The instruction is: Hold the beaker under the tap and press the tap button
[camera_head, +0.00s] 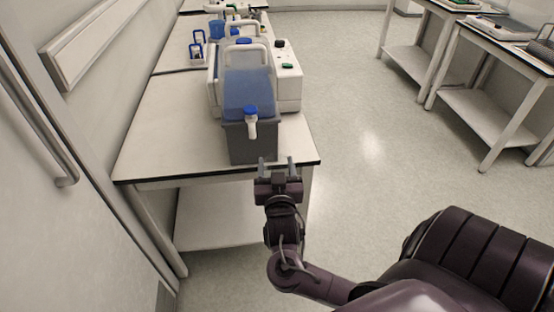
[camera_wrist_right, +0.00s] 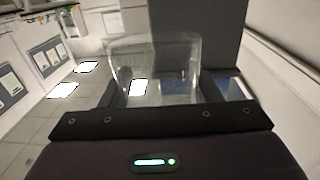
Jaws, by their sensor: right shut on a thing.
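A blue-tinted water container (camera_head: 247,88) stands on a dark grey block (camera_head: 252,150) at the front of the left bench. Its white tap (camera_head: 252,128) points forward over the block's front, with a blue button (camera_head: 250,111) on top. My right gripper (camera_head: 277,165) is below and slightly right of the tap, near the bench's front edge. In the right wrist view, my right gripper (camera_wrist_right: 158,88) is shut on a clear glass beaker (camera_wrist_right: 153,62), which looks empty. In the head view the beaker is too transparent to make out. My left gripper is out of view.
The bench (camera_head: 165,135) has bare top left of the block. A white device (camera_head: 288,80) stands behind the container, with blue-topped items (camera_head: 197,47) further back. Open floor (camera_head: 370,140) lies to the right, with more benches (camera_head: 490,95) beyond. A door (camera_head: 50,220) is at left.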

